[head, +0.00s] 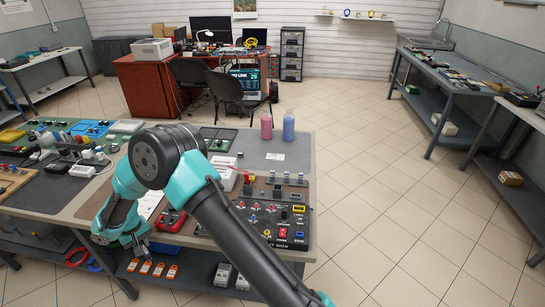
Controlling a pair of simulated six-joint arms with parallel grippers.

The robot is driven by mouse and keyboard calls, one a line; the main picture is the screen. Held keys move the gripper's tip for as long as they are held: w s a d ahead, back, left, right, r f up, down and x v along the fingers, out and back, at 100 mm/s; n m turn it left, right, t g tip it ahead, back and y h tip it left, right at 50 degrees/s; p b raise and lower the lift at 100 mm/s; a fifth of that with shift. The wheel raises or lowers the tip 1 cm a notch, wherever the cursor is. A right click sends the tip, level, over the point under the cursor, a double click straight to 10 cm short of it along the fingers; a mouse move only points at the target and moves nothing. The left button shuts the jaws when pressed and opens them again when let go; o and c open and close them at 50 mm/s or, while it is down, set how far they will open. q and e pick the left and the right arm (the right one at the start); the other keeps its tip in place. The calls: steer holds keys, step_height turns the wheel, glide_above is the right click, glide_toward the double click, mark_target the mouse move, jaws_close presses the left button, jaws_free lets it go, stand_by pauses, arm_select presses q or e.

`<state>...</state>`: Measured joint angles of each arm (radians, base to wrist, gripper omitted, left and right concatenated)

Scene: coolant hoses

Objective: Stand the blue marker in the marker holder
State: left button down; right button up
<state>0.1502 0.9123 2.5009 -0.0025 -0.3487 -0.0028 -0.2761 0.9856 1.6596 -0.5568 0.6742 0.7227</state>
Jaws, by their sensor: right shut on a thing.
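My right gripper (141,246) hangs at the near edge of the workbench, below the teal wrist of my right arm. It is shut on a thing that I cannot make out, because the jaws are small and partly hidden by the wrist. I cannot pick out the blue marker or the marker holder for certain among the small items on the bench. My left gripper is not in view.
The workbench (275,146) carries a control box (270,215) with switches, a pink bottle (266,126), a blue bottle (288,126) and a blue tray (91,129). A red meter (170,220) lies near the gripper. The mat beside the bottles has bare room.

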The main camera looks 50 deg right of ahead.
steer(key=w+d+r, duration=0.1)
steer(key=d+r, duration=0.4)
steer(key=r, duration=0.3)
steer(key=d+r, duration=0.5)
steer(key=r, duration=0.3)
steer(key=s+d+r+m, duration=0.2)
steer(key=s+d+m, duration=0.1)
steer(key=d, duration=1)
steer(key=s+d+r+m, duration=0.3)
steer(key=d, duration=0.9)
steer(key=s+d+f+m, duration=0.1)
steer(key=s+d+m, duration=0.6)
steer(key=s+d, duration=0.5)
steer(key=d, duration=0.2)
steer(key=shift+d+f, duration=0.3)
steer(key=shift+f, duration=0.1)
steer(key=shift+f, duration=1.9)
steer(key=shift+a+f, duration=0.1)
steer(key=shift+f, duration=0.1)
